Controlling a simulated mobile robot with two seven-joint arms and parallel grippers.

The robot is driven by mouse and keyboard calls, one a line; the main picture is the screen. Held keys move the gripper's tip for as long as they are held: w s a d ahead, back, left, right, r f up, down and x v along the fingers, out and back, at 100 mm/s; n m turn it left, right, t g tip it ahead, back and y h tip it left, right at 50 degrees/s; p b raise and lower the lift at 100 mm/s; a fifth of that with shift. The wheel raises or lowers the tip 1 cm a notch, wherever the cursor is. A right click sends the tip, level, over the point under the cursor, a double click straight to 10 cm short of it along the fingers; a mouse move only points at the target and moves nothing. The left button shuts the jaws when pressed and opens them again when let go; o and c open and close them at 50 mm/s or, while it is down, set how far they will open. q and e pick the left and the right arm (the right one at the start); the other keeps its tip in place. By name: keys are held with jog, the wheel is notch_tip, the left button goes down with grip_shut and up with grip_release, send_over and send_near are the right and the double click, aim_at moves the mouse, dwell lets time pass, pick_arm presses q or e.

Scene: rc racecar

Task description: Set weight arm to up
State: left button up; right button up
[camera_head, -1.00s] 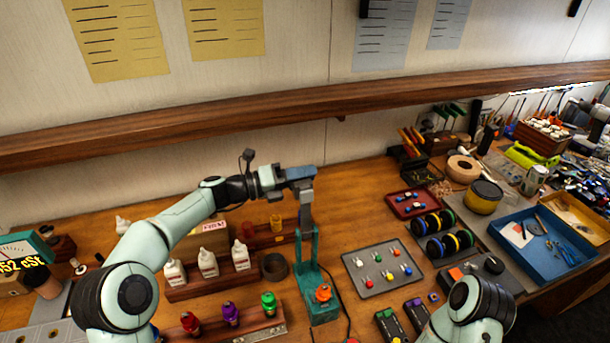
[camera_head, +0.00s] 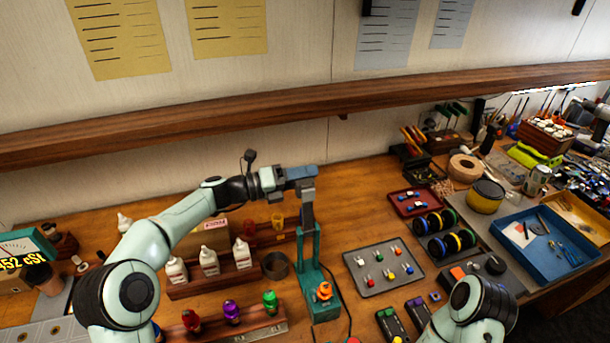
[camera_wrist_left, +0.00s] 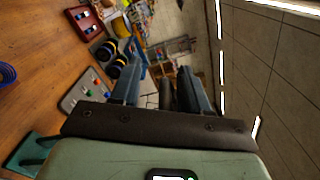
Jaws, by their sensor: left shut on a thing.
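A teal stand (camera_head: 318,285) with an orange knob (camera_head: 323,291) stands on the bench in the middle of the head view. A grey bar, which looks like the weight arm (camera_head: 307,214), rises nearly upright above the stand. My left gripper (camera_head: 302,172) is at the top of this bar and is shut on it. The jaws hide the bar's upper end. In the left wrist view, the two fingers (camera_wrist_left: 160,88) have a small grey piece between them, partly hidden. My right arm shows at the lower right of the head view, but its gripper is out of view.
A rack of white bottles (camera_head: 210,282) and a rack of coloured bottles (camera_head: 258,335) stand left of the stand. A grey tray (camera_head: 362,262) of small parts lies to the right. A wooden shelf (camera_head: 250,118) runs along the wall behind the gripper.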

pick_arm(q)
jog(key=v, duration=1.3)
jog(key=shift+b, duration=0.35)
jog(key=shift+a, duration=0.1)
